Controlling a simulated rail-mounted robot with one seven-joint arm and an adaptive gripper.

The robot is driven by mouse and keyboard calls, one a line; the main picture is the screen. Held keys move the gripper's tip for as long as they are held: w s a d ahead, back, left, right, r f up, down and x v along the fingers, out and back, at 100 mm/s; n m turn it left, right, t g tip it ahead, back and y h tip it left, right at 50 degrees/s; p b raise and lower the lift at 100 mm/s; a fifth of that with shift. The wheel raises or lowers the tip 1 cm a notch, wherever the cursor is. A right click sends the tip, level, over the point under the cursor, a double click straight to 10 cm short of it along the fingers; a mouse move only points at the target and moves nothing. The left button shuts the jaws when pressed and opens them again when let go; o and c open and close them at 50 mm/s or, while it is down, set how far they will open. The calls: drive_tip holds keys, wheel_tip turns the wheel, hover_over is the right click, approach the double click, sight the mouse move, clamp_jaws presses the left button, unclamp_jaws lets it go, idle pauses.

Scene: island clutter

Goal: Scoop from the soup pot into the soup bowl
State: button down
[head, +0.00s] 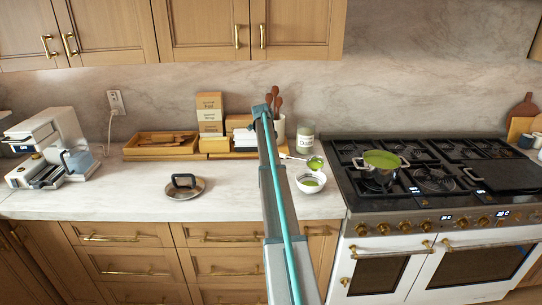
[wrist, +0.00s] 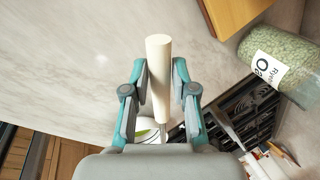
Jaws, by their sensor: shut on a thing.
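My gripper (wrist: 159,92) is shut on the cream handle of a ladle (wrist: 158,70). In the head view the gripper is mostly hidden behind my arm. The ladle's cup (head: 315,163) holds green soup and is at the back of the soup bowl, near its rim; I cannot tell whether they touch. The white soup bowl (head: 310,188) stands on the counter left of the stove and has some green soup inside. Part of the bowl shows in the wrist view (wrist: 148,125), below the handle. The steel soup pot (head: 380,177) sits on the stove, with green soup in it.
A lid with a dark handle (head: 185,194) lies on the counter to the left. Behind the bowl stands a labelled jar (head: 305,138), also in the wrist view (wrist: 278,62). A utensil holder, boxes and a wooden tray (head: 160,151) line the back.

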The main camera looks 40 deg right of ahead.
drive_tip(key=shift+a+f+b, duration=0.1)
drive_tip(key=shift+f+b, duration=0.05)
drive_tip(key=shift+b, duration=0.2)
idle(0.4)
drive_tip(key=shift+h+b, duration=0.6)
drive_tip(key=shift+b, duration=0.25)
drive_tip(key=shift+t+h+b, duration=0.4)
drive_tip(key=shift+h+b, duration=0.3)
drive_tip(key=shift+b, duration=0.55)
drive_tip(key=shift+r, duration=0.25)
drive_tip(key=shift+a+f+h+b, duration=0.1)
drive_tip(key=shift+h+b, duration=0.3)
drive_tip(key=shift+b, duration=0.55)
drive_tip(key=shift+b, duration=0.7)
